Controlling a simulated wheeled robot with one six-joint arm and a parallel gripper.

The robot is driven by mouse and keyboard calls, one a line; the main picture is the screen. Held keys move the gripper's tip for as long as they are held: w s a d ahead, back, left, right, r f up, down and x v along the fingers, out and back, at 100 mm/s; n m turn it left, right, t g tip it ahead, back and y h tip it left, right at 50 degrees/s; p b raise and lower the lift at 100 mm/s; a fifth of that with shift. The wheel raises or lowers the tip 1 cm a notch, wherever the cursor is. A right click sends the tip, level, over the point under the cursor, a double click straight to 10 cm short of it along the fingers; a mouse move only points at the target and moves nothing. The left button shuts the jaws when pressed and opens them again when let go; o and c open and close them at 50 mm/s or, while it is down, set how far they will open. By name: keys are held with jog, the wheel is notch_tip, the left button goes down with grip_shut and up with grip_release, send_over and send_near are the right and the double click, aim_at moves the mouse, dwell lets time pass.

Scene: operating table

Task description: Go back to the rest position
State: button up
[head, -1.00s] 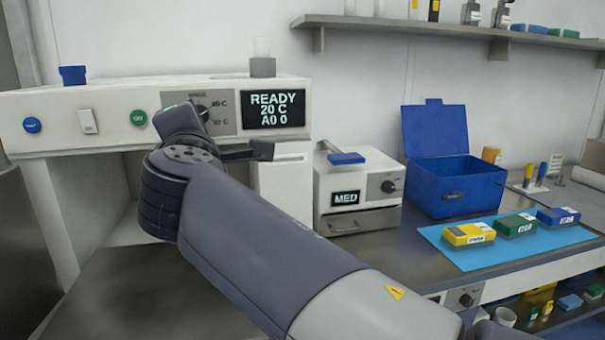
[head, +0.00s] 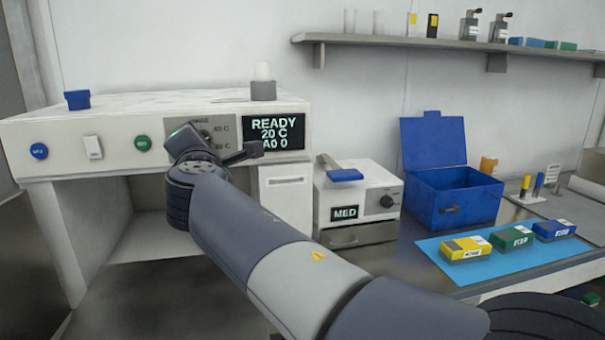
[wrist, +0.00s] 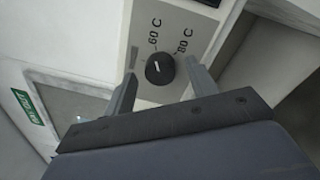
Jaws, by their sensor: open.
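My gripper (wrist: 160,85) is open and empty in the wrist view, with one finger on each side of the black dial knob (wrist: 160,69). I cannot tell how far the fingertips are from the panel. The knob sits between markings that read 60 C and 80 C. In the head view my arm reaches toward the white machine (head: 75,131), and its end covers part of the dial panel (head: 224,128). The display (head: 273,132) reads READY, 20 C and A0 0.
Right of the machine stand a white MED box (head: 358,192) with a blue-topped handle and an open blue case (head: 460,196). Yellow, green and blue boxes lie on a light blue mat (head: 470,268). A shelf (head: 430,42) with bottles runs along the wall above.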

jog(key=s+d+n+p, duration=0.3)
jog(key=s+n+p, duration=0.6)
jog(key=shift+g, duration=0.3)
dwell(0.8)
jog(key=shift+s+r, duration=0.1)
